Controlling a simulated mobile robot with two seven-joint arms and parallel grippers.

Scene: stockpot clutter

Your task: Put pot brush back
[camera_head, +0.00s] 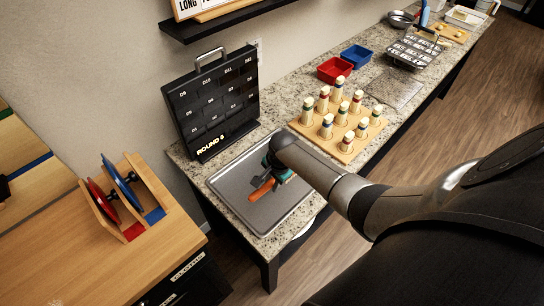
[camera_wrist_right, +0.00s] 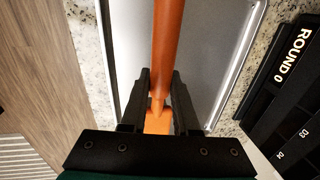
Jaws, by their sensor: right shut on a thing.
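The pot brush appears as an orange handle (camera_head: 262,190) over the metal tray (camera_head: 226,184) on the granite counter. My right gripper (camera_head: 272,180) reaches down over the tray and is shut on this handle. In the right wrist view the orange handle (camera_wrist_right: 165,40) runs between the two black fingers of the right gripper (camera_wrist_right: 160,85) and out past the top edge. Its bristle end is not visible. I cannot tell whether the handle touches the tray. My left gripper is not clearly in view.
A wooden block with several pegs (camera_head: 340,148) is to the right, with red (camera_head: 335,70) and blue (camera_head: 356,57) bins beyond. A wooden rack with red and blue discs (camera_head: 122,185) stands on the left table.

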